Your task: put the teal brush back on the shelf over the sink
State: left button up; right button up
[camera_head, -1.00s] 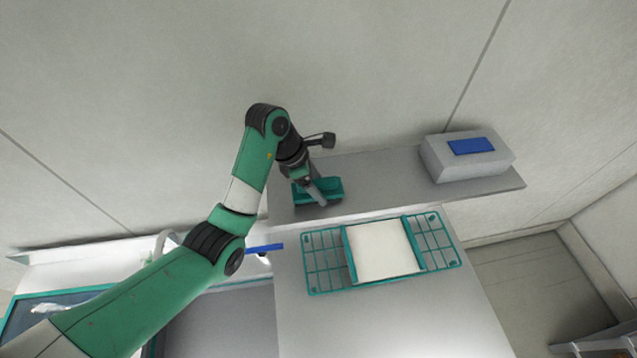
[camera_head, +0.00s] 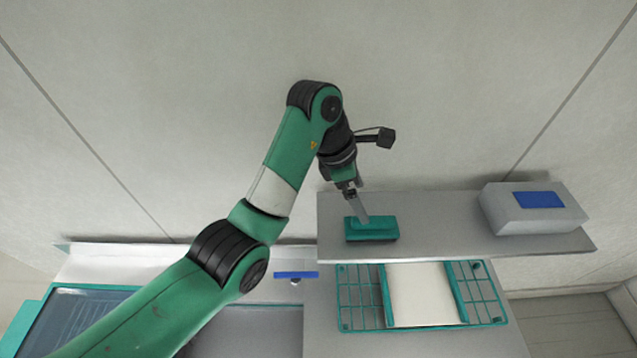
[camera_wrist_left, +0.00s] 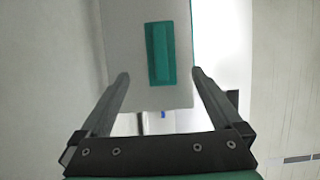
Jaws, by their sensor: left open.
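The teal brush (camera_head: 372,230) lies on the grey shelf (camera_head: 450,232), near the shelf's left end. In the left wrist view the brush (camera_wrist_left: 161,53) lies flat on the shelf, beyond and between the two fingers. My left gripper (camera_head: 361,212) is just above the brush in the head view, pointing down. In the left wrist view its fingers (camera_wrist_left: 158,76) are spread wide with nothing between them, and the brush looks apart from them. My right gripper is in neither view.
A grey box with a blue patch (camera_head: 532,208) stands at the shelf's right end. Below the shelf is a teal wire rack (camera_head: 362,318) with a white panel (camera_head: 420,296). A blue bar (camera_head: 296,275) is left of the rack. The shelf's middle is clear.

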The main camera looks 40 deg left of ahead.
pick_arm(q)
jog(key=shift+s+r, duration=0.1)
jog(key=shift+r, duration=0.4)
